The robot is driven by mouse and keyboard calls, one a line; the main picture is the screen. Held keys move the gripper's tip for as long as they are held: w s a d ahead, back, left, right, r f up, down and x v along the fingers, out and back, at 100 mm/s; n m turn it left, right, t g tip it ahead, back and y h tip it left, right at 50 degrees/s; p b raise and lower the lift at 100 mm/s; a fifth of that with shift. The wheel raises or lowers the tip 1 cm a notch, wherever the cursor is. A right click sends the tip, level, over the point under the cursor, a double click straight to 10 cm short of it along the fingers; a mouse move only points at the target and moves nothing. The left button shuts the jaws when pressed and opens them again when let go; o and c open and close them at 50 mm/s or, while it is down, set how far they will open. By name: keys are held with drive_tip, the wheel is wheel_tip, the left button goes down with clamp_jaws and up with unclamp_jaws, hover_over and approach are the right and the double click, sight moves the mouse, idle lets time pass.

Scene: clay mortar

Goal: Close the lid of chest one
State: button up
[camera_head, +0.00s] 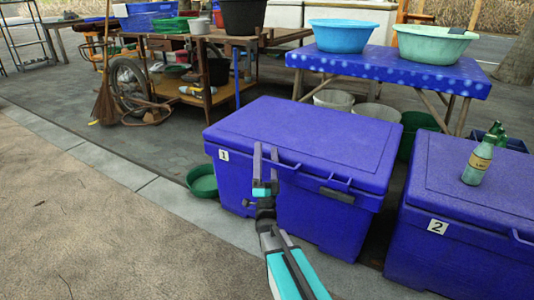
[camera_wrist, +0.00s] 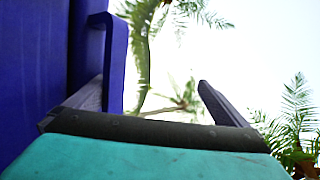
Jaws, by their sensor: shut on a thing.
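Chest one (camera_head: 235,185) is a large blue cool box marked with a white "1" label, in the middle of the head view. Its lid (camera_head: 310,130) lies down over the box; I cannot tell whether a thin gap is left at the seam. My gripper (camera_head: 266,160) is at the upper front of chest one, fingers pointing up. In the wrist view my gripper (camera_wrist: 155,98) shows its fingers spread around a gap, with the blue handle (camera_wrist: 117,60) against the left finger. The grip on the handle is partly hidden.
Chest two (camera_head: 465,215) stands close on the right with a green bottle (camera_head: 477,163) on its lid. A green bowl (camera_head: 203,180) lies on the ground left of chest one. A table with a blue cloth (camera_head: 390,72) stands behind. Open pavement (camera_head: 80,220) lies to the left.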

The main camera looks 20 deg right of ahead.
wheel_tip(320, 180, down, 6)
drive_tip(key=s, duration=0.2)
drive_tip(key=shift+s+d+m+g+h, duration=0.2)
drive_tip(key=shift+s+m+g+h, duration=0.1)
drive_tip(key=shift+g, duration=0.1)
drive_tip(key=shift+d+f, duration=0.1)
drive_tip(key=shift+f, duration=0.1)
drive_tip(key=c, duration=0.3)
drive_tip(key=shift+w+f, duration=0.1)
drive_tip(key=shift+f, duration=0.4)
drive_tip(key=c, duration=1.2)
drive_tip(key=shift+s+d, duration=0.1)
drive_tip(key=shift+s, duration=0.15)
drive_tip(key=shift+f, duration=0.15)
drive_tip(key=shift+s+d+f, duration=0.2)
drive_tip(key=shift+s+f, duration=0.3)
drive_tip(key=shift+f, duration=0.7)
drive_tip(key=shift+s+d+f, duration=0.15)
drive_tip(key=shift+s+f, duration=0.35)
drive_tip(key=shift+f, duration=0.7)
drive_tip(key=shift+s+d+f, duration=0.2)
drive_tip(key=shift+s+f, duration=0.3)
drive_tip(key=shift+f, duration=0.7)
